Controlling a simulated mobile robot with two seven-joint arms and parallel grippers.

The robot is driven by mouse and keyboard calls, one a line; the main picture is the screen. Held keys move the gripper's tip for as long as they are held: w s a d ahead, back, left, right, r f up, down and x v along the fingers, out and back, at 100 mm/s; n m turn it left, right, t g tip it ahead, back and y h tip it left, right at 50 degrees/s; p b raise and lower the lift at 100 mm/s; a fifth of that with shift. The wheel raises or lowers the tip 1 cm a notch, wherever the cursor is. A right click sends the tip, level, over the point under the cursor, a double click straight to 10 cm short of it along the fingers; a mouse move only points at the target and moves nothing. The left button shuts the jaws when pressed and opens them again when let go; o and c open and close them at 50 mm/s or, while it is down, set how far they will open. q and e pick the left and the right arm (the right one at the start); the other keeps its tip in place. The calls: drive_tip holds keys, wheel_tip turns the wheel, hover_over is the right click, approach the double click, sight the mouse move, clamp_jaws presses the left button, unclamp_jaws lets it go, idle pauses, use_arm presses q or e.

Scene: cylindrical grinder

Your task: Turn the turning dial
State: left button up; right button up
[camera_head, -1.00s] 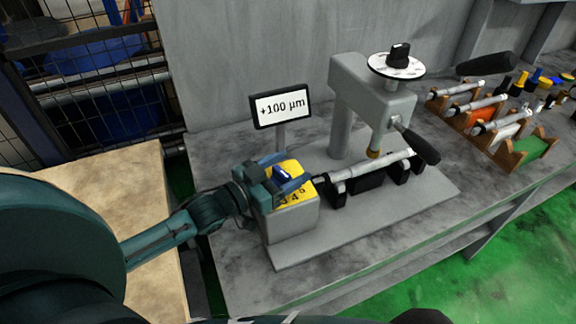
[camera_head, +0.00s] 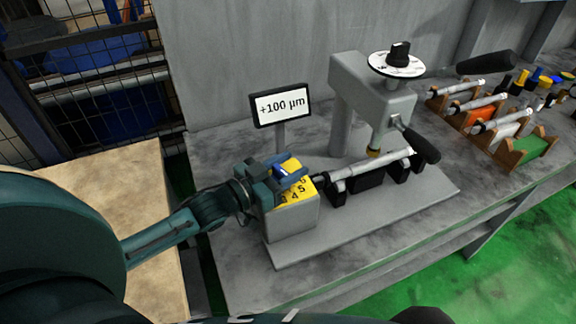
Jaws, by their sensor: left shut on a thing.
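The turning dial (camera_head: 300,193) is a yellow numbered face on top of a grey block (camera_head: 291,222) at the left end of the machine's base plate. My left gripper (camera_head: 287,174) is over the dial from the left and is shut on it. The fingers hide the middle of the dial and its grip. Numbers such as 4 and 5 show on the side of the face nearest me. A display (camera_head: 282,106) behind it reads "+100 µm". My right gripper is not in view.
A white shaft (camera_head: 372,172) lies on black supports right of the dial, under the grey machine head (camera_head: 374,92) with its white disc and black knob (camera_head: 399,53). Shaft holders (camera_head: 520,148) stand at the right. The bench front is clear.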

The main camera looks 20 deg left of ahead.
use_arm(q)
drive_tip(key=shift+h, duration=0.3)
drive_tip(key=m+g+h+b, duration=0.2)
drive_tip(key=m+g+h, duration=0.1)
drive_tip(key=shift+s+d+f+h, duration=0.1)
drive_tip(key=shift+h, duration=0.3)
drive_tip(key=shift+s+d+m+g+h+b, duration=0.1)
drive_tip(key=shift+m+g+h+b, duration=0.25)
drive_tip(key=shift+m+g+h, duration=0.35)
drive_tip(key=shift+s+d+m+g+h, duration=0.1)
drive_tip(key=shift+m+g+h, duration=0.3)
drive_tip(key=shift+m+g, duration=0.2)
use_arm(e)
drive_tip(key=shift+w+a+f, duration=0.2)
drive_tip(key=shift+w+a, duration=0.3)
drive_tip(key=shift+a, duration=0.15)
use_arm(q)
drive_tip(key=shift+g, duration=0.3)
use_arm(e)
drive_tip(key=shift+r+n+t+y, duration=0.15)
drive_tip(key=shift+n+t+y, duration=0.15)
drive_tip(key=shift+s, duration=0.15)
use_arm(q)
drive_tip(key=o, duration=1)
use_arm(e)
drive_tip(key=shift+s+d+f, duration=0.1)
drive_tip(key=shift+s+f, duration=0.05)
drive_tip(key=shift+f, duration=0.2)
use_arm(q)
drive_tip(key=shift+s, duration=0.1)
